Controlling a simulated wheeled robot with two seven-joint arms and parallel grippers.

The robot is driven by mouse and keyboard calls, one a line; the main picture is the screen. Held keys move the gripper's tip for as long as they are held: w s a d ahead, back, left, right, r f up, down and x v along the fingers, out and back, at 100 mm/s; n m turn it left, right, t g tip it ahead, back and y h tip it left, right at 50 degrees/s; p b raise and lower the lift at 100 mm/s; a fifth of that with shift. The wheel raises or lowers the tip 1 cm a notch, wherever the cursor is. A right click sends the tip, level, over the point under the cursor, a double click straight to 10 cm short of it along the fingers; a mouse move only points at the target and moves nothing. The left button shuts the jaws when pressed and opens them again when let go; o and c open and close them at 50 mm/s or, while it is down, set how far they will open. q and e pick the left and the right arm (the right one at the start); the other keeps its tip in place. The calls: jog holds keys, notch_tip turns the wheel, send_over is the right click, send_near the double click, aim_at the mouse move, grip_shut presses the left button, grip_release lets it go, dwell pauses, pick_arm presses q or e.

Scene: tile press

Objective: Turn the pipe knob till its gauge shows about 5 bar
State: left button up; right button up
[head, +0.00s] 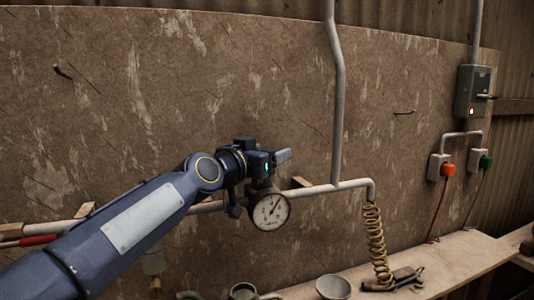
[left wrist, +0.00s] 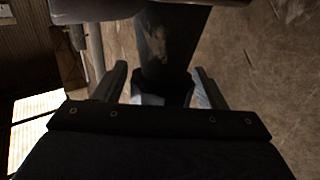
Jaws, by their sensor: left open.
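The round white gauge (head: 270,211) hangs on the wall pipe, just below and right of my left gripper. Its needle slants toward the upper right; the figures are too small to read surely. My left gripper (head: 280,157) is at the pipe, just above the gauge, and is open. In the left wrist view its two fingers (left wrist: 163,88) stand apart on either side of a dark upright part with a pale lower end (left wrist: 150,99). I cannot tell whether this is the knob or whether the fingers touch it. In the head view, the gripper hides the knob's place.
The pale pipe (head: 320,188) runs along the wall and joins a vertical pipe (head: 338,110). A coiled hose (head: 375,240) hangs at its right end. A bowl (head: 334,287) stands on the bench (head: 455,262). A switch box (head: 473,91) is at the right.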

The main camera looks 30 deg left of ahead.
pick_arm(q)
jog(key=shift+s+f+b, duration=0.1)
jog(key=shift+s+b, duration=0.2)
jog(key=shift+s, duration=0.2)
jog(key=s+b, duration=0.1)
jog(key=s, duration=0.5)
jog(key=shift+s+a+b, duration=0.3)
jog(key=shift+s+b, duration=0.05)
jog(key=shift+s, duration=0.05)
